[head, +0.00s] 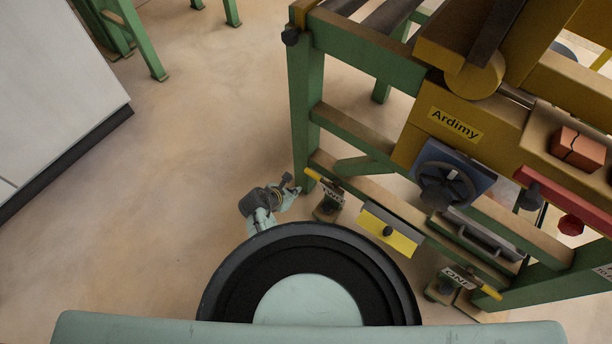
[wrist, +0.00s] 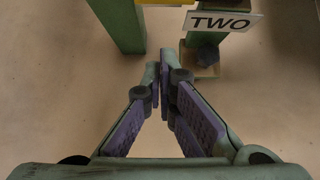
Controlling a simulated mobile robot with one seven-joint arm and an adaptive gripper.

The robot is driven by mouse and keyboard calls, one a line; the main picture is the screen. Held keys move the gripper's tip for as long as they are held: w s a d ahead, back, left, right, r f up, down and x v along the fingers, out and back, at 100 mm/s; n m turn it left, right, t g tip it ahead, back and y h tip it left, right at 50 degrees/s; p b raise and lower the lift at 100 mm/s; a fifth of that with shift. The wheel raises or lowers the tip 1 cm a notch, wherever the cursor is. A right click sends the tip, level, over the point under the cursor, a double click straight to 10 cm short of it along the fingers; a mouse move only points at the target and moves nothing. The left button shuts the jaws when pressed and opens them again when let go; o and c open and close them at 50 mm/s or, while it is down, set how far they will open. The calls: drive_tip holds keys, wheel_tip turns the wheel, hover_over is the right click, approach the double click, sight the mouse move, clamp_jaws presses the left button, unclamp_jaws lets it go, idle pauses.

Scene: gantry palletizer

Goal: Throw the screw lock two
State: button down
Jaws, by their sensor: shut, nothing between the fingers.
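Screw lock two (head: 328,209) stands low by the foot of the green frame in the head view. It has a yellow-tipped lever pointing up and left. In the wrist view its white TWO sign (wrist: 222,22) is at the upper right, above a dark part (wrist: 207,58) on a small base. My gripper (head: 291,185) is just left of the lock in the head view, apart from it. In the wrist view the fingers of my gripper (wrist: 164,68) are shut with nothing between them, below and left of the sign. The lever is mostly cut off there.
The green frame leg (head: 305,120) stands close behind my gripper. A yellow plate (head: 388,232) and screw lock one (head: 457,278) are to the right. A black handwheel (head: 445,186) is above them. The floor (head: 150,210) to the left is clear.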

sight(319, 178)
drive_tip(key=shift+s, duration=0.1)
drive_tip(key=b+x, duration=0.2)
drive_tip(key=x, duration=0.8)
drive_tip(key=shift+w+d+r+p, duration=0.15)
drive_tip(key=shift+r+p, duration=0.35)
drive_tip(key=shift+r, duration=0.55)
drive_tip(key=shift+w+r+p, duration=0.25)
drive_tip(key=shift+r+p, duration=0.2)
drive_tip(key=shift+r, duration=0.6)
drive_tip(key=shift+w+r, duration=0.1)
